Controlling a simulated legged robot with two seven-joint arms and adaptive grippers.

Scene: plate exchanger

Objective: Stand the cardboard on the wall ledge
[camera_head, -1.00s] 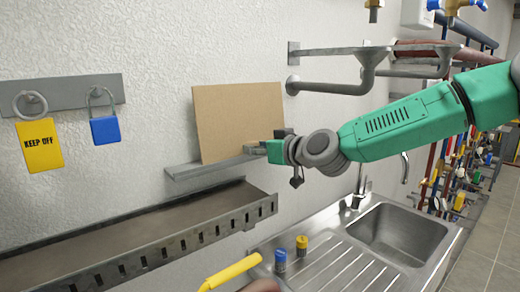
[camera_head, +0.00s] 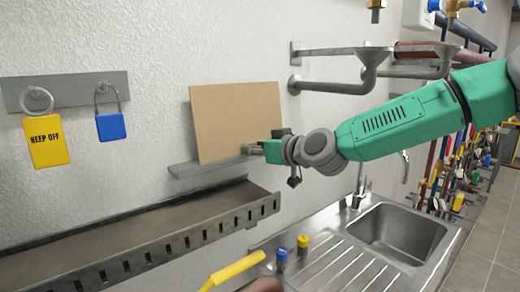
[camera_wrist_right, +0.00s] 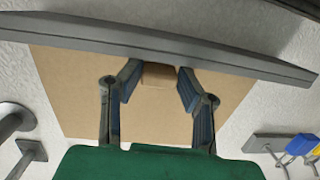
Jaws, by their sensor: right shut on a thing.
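The cardboard (camera_head: 235,115) is a plain brown sheet, upright against the white wall with its lower edge at the grey wall ledge (camera_head: 190,170). I cannot tell whether its weight rests there. My right gripper (camera_head: 256,148) is at the sheet's lower right side. In the right wrist view, the gripper (camera_wrist_right: 158,88) is shut on a small brown block on the face of the cardboard (camera_wrist_right: 80,90). The ledge (camera_wrist_right: 70,30) runs across the top of that view, close to the fingertips. My left gripper is not in view.
A metal tray (camera_head: 150,262) runs along the wall below the ledge. A yellow tag (camera_head: 46,145) and a blue padlock (camera_head: 111,126) hang at left. Pipes (camera_head: 340,85) stick out at upper right, above a steel sink (camera_head: 400,235). Bare wall surrounds the cardboard.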

